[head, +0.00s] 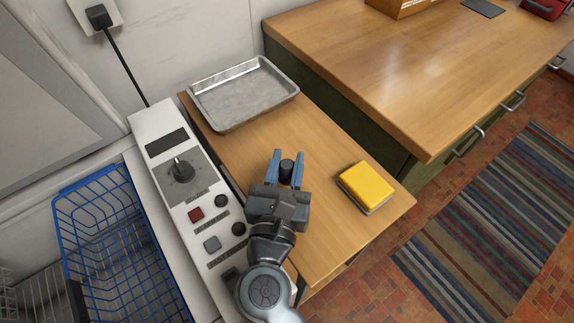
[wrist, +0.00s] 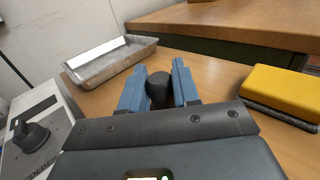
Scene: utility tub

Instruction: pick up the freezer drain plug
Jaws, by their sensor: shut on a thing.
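The freezer drain plug (head: 287,167) is a small dark cylinder between the blue fingers of my gripper (head: 287,162). My gripper is shut on it, over the small wooden table. In the wrist view the plug (wrist: 158,90) stands between the two fingertips (wrist: 158,88), its dark round top showing. Its lower part is hidden by my gripper. I cannot tell whether it touches the table top.
A metal tray (head: 243,92) lies at the back of the small wooden table (head: 325,150). A yellow sponge (head: 367,185) lies to the right. A white control panel (head: 170,150) with a dark knob and a blue wire basket (head: 112,240) are at left. A wooden counter (head: 420,70) stands beyond.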

